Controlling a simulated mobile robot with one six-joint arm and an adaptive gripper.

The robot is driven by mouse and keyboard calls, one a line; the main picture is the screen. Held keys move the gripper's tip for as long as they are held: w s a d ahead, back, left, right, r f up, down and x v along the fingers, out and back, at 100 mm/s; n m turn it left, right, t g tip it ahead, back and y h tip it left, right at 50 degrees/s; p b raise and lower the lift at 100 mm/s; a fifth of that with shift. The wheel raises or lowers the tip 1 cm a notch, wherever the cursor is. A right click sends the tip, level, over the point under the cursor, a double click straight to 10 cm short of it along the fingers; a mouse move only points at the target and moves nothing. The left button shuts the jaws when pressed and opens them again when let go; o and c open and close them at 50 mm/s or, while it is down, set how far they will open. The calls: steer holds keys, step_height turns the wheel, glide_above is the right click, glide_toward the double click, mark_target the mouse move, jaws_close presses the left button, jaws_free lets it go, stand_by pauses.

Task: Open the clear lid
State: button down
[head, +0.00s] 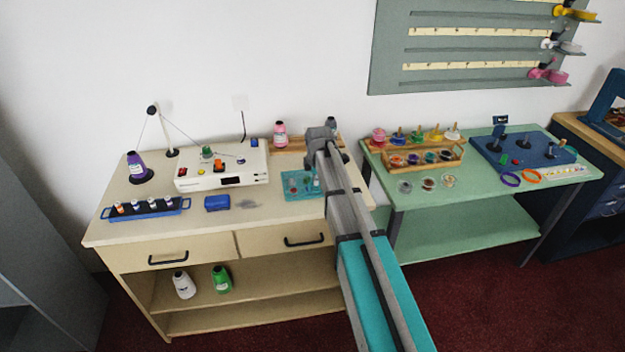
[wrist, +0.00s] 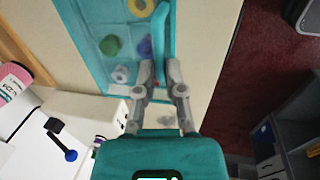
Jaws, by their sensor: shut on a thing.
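A shallow teal box (head: 289,195) lies on the cream counter, and its teal rim (wrist: 82,50) fills the upper part of the wrist view. Several small coloured pieces show inside through a faint haze, among them a green one (wrist: 110,45) and a yellow one. The clear lid (wrist: 128,58) is hard to make out, and I cannot tell its angle. My gripper (wrist: 159,68) is over the box near its edge, its fingers close together and shut on the lid's edge. The grip itself is mostly hidden by the fingers.
A white device (head: 222,174) with a cable stands left of the box, with a blue block (head: 217,203) before it. A green table (head: 480,183) with jars and a wooden rack is at right.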

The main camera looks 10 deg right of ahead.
steer(key=shift+d+r, duration=0.15)
steer(key=shift+d, duration=0.5)
steer(key=c, duration=1.1)
jaws_free()
steer(key=o, duration=0.4)
steer(key=shift+w+f, duration=0.15)
steer(key=shift+f, duration=0.05)
steer(key=shift+a+r, duration=0.1)
